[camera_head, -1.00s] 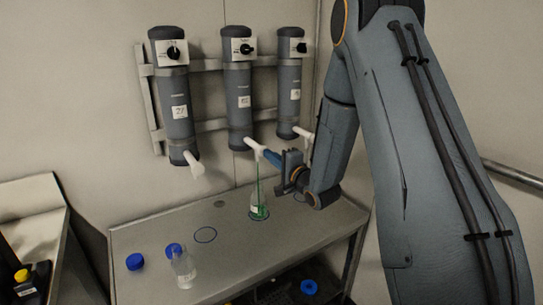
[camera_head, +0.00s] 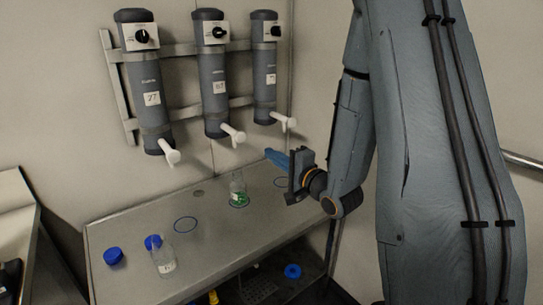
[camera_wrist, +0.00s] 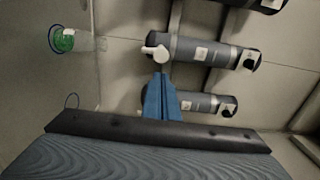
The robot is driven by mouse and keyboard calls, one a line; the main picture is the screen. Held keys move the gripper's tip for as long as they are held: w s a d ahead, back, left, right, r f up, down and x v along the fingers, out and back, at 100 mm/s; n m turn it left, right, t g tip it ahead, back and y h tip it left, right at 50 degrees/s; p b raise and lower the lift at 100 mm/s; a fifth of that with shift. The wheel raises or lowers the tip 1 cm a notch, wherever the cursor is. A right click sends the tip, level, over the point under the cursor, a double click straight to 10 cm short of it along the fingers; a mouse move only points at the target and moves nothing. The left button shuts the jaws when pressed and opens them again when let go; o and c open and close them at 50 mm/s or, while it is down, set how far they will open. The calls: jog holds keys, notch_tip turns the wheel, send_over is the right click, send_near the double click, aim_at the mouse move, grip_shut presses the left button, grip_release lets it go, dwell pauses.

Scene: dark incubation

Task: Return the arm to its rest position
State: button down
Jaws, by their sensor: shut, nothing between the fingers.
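My gripper (camera_head: 270,153) is above the back right of the table in the head view, its blue fingers together and empty, pointing left toward the wall. The fingertips also show in the wrist view (camera_wrist: 158,80), below the white spout of a dispenser in that picture. My arm (camera_head: 350,130) comes down from the upper right. A bottle with green liquid (camera_head: 239,192) stands upright inside a blue ring on the table, left of and apart from my gripper. It also shows at the upper left of the wrist view (camera_wrist: 64,42).
Three grey dispensers with white spouts hang on the wall: left (camera_head: 150,90), middle (camera_head: 213,80), right (camera_head: 264,70). A clear bottle (camera_head: 165,262) and blue caps (camera_head: 113,256) are on the table (camera_head: 120,225) at front left. A blue ring (camera_head: 186,225) is empty.

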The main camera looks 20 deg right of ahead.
jog(key=s+f+n+g+h, duration=0.5)
jog(key=s+f+n+g, duration=0.1)
jog(key=f+n+g, duration=0.15)
jog(key=s+a+n+g, duration=0.2)
jog(key=s+n+g, duration=0.1)
jog(key=s, duration=0.6)
jog(key=s+a+f+n+g, duration=0.1)
jog(key=s+n+g, duration=0.3)
jog(key=s, duration=0.6)
jog(key=shift+a+g+h, duration=0.3)
jog(key=shift+a+g, duration=0.45)
jog(key=shift+g, duration=0.1)
